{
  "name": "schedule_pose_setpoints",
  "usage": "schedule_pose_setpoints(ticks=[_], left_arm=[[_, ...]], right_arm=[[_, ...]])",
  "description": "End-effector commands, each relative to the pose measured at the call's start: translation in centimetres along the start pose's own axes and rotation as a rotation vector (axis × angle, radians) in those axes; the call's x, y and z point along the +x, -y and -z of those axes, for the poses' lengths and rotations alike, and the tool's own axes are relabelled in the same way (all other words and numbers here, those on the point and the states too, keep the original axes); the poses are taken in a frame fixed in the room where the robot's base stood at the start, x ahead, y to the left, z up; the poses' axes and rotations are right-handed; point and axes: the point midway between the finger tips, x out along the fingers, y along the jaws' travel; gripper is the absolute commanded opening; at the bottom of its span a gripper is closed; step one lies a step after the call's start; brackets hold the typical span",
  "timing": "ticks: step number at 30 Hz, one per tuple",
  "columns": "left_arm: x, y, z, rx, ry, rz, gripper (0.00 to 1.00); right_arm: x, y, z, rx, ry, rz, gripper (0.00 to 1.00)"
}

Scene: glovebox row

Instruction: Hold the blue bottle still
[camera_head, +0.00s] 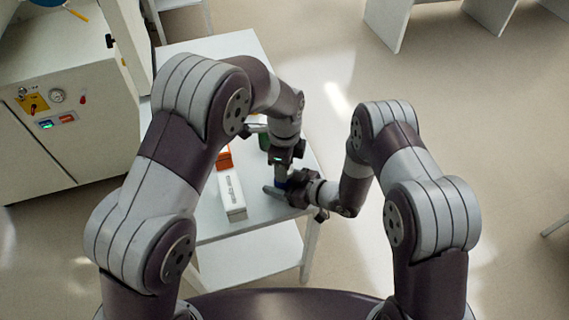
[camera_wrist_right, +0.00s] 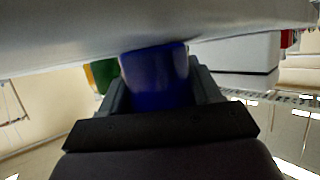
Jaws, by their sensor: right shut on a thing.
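The blue bottle (camera_wrist_right: 155,78) fills the space between the fingers of my right gripper (camera_wrist_right: 157,95) in the right wrist view. In the head view, my right gripper (camera_head: 284,189) reaches in from the right, low over the near right part of the white table (camera_head: 205,50). It is shut on the bottle, which is mostly hidden there. My left gripper (camera_head: 281,168) points down right above the bottle. Its fingertips are too small and covered to tell whether they are open or touch the bottle's top.
A long white printed box (camera_head: 231,196) lies left of the grippers, with an orange box (camera_head: 224,158) behind it. A green object (camera_head: 264,141) is partly hidden behind my left wrist. A cabinet with a gauge (camera_head: 58,125) stands left of the table.

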Motion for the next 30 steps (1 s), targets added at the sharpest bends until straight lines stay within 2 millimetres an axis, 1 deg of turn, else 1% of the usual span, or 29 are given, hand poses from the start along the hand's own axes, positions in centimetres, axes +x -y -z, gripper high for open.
schedule_pose_setpoints(ticks=[4,5,6,7,15,17,21,24,25,26,28,30], left_arm=[[0.0,0.0,0.0,0.002,0.0,-0.001,0.08],[0.0,0.0,0.0,0.002,0.0,-0.001,0.54],[0.0,0.0,0.0,0.003,0.0,-0.001,0.67],[0.0,0.0,0.0,0.003,0.0,-0.001,0.7],[-0.2,0.0,0.0,0.004,0.0,0.0,0.7],[-0.9,0.1,0.0,0.004,0.0,0.002,0.7],[-3.3,0.1,0.0,0.004,0.0,0.002,0.7],[-4.3,0.0,0.0,0.004,0.0,0.0,0.7],[-4.5,0.0,0.0,0.005,0.0,0.0,0.65],[-4.6,0.0,0.0,0.011,0.0,0.0,0.65],[-5.1,0.0,0.0,0.076,0.0,0.002,0.65],[-6.0,0.1,0.0,0.214,0.0,0.002,0.65]], right_arm=[[0.0,0.0,0.0,0.001,0.001,0.0,0.0],[0.0,0.0,0.0,0.001,0.001,0.0,0.0],[0.0,0.0,0.0,0.001,0.001,0.0,0.0],[0.0,0.0,0.0,0.001,0.001,0.0,0.0],[0.0,0.0,0.0,0.0,0.001,0.0,0.0],[0.0,0.0,0.0,0.0,0.001,0.0,0.0],[0.0,0.0,0.0,0.0,0.001,0.0,0.0],[0.0,0.0,0.0,0.0,0.001,0.0,0.0],[0.0,0.0,0.0,0.0,0.001,0.0,0.0],[0.0,0.0,0.0,0.0,0.001,0.0,0.0],[0.0,0.0,0.0,0.0,0.001,0.0,0.0],[0.0,0.0,0.0,0.0,0.001,0.0,0.0]])
